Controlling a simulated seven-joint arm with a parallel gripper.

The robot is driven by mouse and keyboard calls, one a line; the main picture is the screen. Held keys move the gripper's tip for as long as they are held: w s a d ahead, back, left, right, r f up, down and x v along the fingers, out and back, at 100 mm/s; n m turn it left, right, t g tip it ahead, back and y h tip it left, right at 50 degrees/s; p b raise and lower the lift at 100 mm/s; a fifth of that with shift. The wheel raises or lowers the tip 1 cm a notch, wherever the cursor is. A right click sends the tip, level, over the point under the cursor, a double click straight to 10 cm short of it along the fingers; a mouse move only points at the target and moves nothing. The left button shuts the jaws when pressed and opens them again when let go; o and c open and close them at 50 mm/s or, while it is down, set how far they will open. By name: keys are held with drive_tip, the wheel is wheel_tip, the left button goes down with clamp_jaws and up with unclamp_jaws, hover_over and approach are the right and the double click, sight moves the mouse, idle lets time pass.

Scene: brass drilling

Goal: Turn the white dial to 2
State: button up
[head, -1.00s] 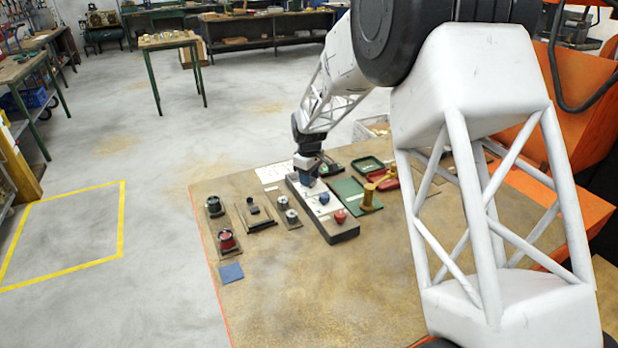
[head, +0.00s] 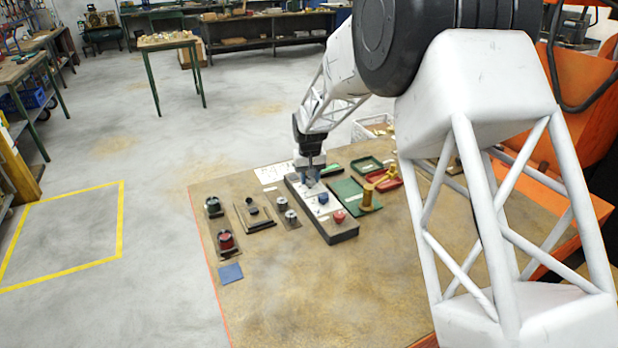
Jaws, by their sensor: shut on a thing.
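A long dark block (head: 345,236) with a pale top stands on the brown bench. A blue knob (head: 323,198) sits mid-block and a red knob (head: 339,216) at its near end. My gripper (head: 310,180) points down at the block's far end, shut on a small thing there. I take it to be the white dial, but the fingers hide it. The dial's marks and pointer are too small or covered to read.
Left of the block are small plates with silver knobs (head: 291,215), a black knob (head: 212,205) and a red knob (head: 225,240). A blue square (head: 230,273) lies nearby. Right are a green mat (head: 350,194), brass parts (head: 367,198) and a red tray (head: 387,183). The front bench is clear.

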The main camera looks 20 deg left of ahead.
sight(310, 178)
drive_tip(key=shift+m, duration=1.6)
drive_tip(key=shift+d, duration=0.1)
drive_tip(key=o, duration=0.9)
drive_tip(key=shift+o, duration=0.2)
drive_tip(key=shift+r, duration=0.1)
drive_tip(key=shift+r, duration=3.85)
